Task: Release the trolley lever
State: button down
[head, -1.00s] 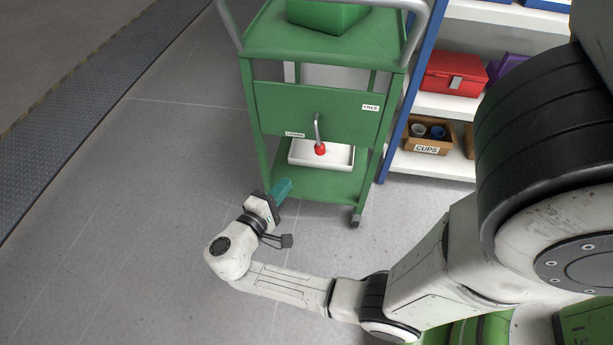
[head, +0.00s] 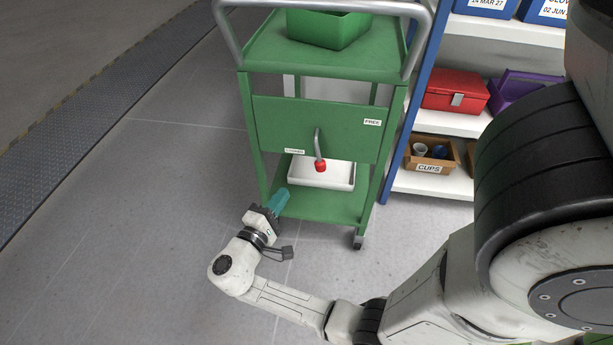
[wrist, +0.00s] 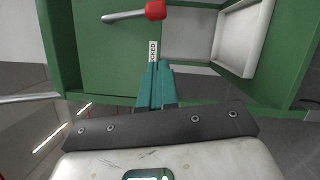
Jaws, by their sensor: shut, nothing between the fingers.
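The green trolley (head: 252,52) stands ahead with a green panel (head: 275,115) on its front. The lever (head: 318,145) is a grey rod ending in a red knob (head: 320,165). It hangs down from the panel, nearly upright. A LOCKED label (head: 294,150) is at the panel's lower left and a FREE label (head: 372,122) at its upper right. My gripper (head: 284,193), with teal fingers, is shut and empty, below and left of the knob. In the wrist view the fingers (wrist: 155,68) point at the LOCKED label (wrist: 153,52), apart from the red knob (wrist: 155,10).
A white tray (head: 340,180) sits on the trolley's lower shelf, behind the knob in view. A green bin (head: 328,30) is on top. A shelf rack with a red box (head: 455,92) and a cups box (head: 430,167) stands right. Floor at left is clear.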

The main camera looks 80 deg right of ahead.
jog(key=s+d+r+b, duration=0.1)
jog(key=s+d, duration=0.3)
jog(key=d, duration=0.4)
jog(key=shift+s+r, duration=0.15)
jog(key=shift+s, duration=0.2)
jog(key=s+r+n+t+h+p, duration=0.1)
jog(key=s+r+n+t+p, duration=0.2)
jog(key=n, duration=0.6)
jog(key=s+r+n+t+h+p, duration=0.2)
jog(key=s+r+n+p, duration=0.2)
jog(key=s+n+p, duration=0.3)
jog(key=shift+s+d+n+t+p, duration=0.4)
jog(key=shift+n+p, duration=0.6)
jog(key=shift+n, duration=0.3)
jog(key=shift+r, duration=0.1)
